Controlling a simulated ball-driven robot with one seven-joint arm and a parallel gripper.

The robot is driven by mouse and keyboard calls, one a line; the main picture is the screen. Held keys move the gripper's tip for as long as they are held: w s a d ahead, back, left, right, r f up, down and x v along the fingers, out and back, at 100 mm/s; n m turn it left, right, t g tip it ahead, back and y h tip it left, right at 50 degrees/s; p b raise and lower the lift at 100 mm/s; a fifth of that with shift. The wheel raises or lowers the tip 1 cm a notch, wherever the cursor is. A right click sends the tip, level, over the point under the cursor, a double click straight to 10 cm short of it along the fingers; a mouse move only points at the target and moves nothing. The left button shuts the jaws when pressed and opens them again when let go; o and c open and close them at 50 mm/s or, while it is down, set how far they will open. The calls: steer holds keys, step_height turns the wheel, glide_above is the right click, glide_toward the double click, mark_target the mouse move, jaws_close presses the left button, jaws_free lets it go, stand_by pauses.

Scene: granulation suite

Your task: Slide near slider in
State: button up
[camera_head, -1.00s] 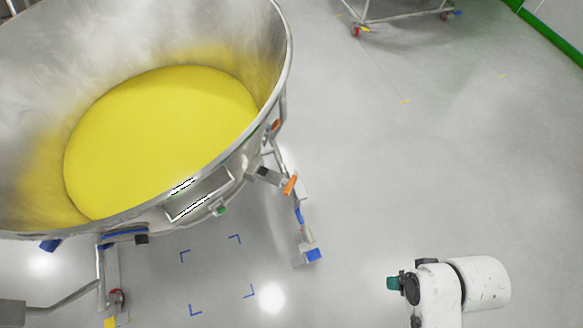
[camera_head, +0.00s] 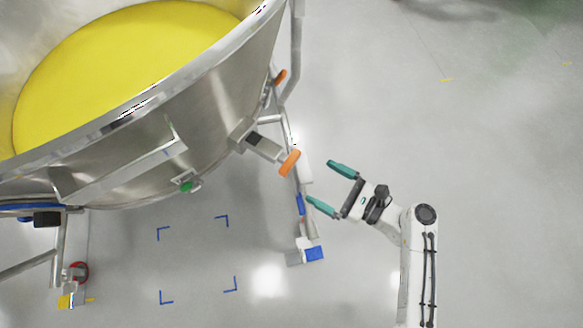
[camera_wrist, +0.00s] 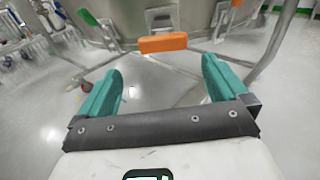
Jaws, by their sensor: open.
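The near slider shows an orange handle (camera_head: 290,162) at the end of a metal bar (camera_head: 262,146) that sticks out from the side of the steel bowl (camera_head: 215,120). In the wrist view the orange handle (camera_wrist: 163,42) lies ahead, between and beyond my fingertips. My gripper (camera_head: 323,184) is open, with teal fingers pointing left toward the handle. The fingers are apart from it, and nothing is between them. The gripper also shows in the wrist view (camera_wrist: 162,80).
A second orange handle (camera_head: 280,77) sits farther along the bowl's side. A frame leg with a blue-marked foot (camera_head: 313,253) stands below the near handle. Yellow material (camera_head: 110,60) fills the bowl. Blue corner marks lie on the floor. The floor at right is clear.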

mark_target(294, 164)
steer(key=shift+m+t, duration=0.3)
steer(key=shift+m, duration=0.1)
steer(key=b+x, duration=0.1)
steer(key=x, duration=1)
steer(key=shift+w+b, duration=0.1)
steer(key=shift+b, duration=0.25)
steer(key=shift+c, duration=0.5)
steer(key=c, duration=1.1)
steer(key=b+x, duration=0.1)
steer(key=x, duration=0.7)
steer(key=shift+w+a, duration=0.1)
steer(key=shift+r, duration=0.1)
steer(key=o, duration=1.2)
steer(key=shift+a, duration=0.15)
